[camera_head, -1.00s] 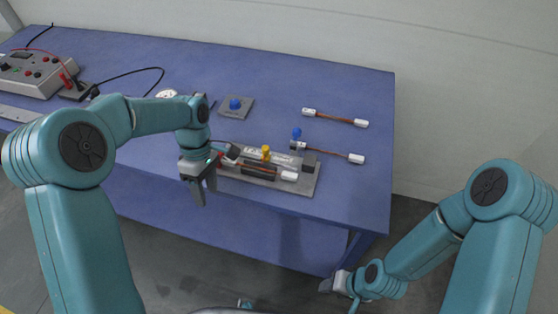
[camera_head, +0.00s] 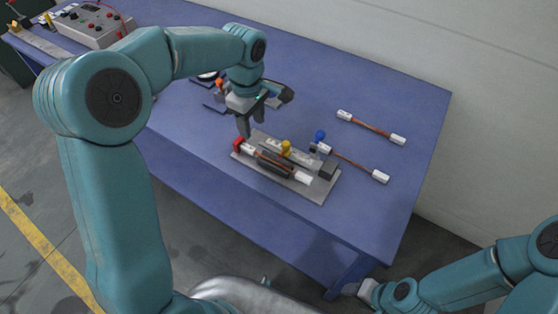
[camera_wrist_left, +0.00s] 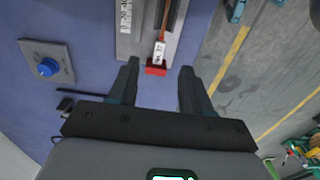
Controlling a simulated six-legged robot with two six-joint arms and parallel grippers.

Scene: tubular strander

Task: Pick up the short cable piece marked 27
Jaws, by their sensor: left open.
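Three short cable pieces with white end sleeves and copper-brown middles are in the head view. One cable piece (camera_head: 370,127) lies at the back right of the table, and another (camera_head: 358,166) lies in front of it. A third (camera_head: 304,180) lies in a grey fixture (camera_head: 318,193). Their printed marks are too small to read, so I cannot tell which is 27. My left gripper (camera_head: 251,121) is open and empty above the fixture's red end stop (camera_head: 238,145). In the left wrist view, a white sleeve (camera_wrist_left: 158,52) shows just beyond the fingertips. My right gripper (camera_head: 362,290) is low at the table's front right, its jaws unclear.
The blue table (camera_head: 400,220) has bare room right of the fixture. A yellow knob (camera_head: 286,147) and a blue knob (camera_head: 320,135) stand up near the cables. A grey instrument box (camera_head: 95,27) sits at the far left. A blue-buttoned plate (camera_wrist_left: 47,67) lies beside the fixture.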

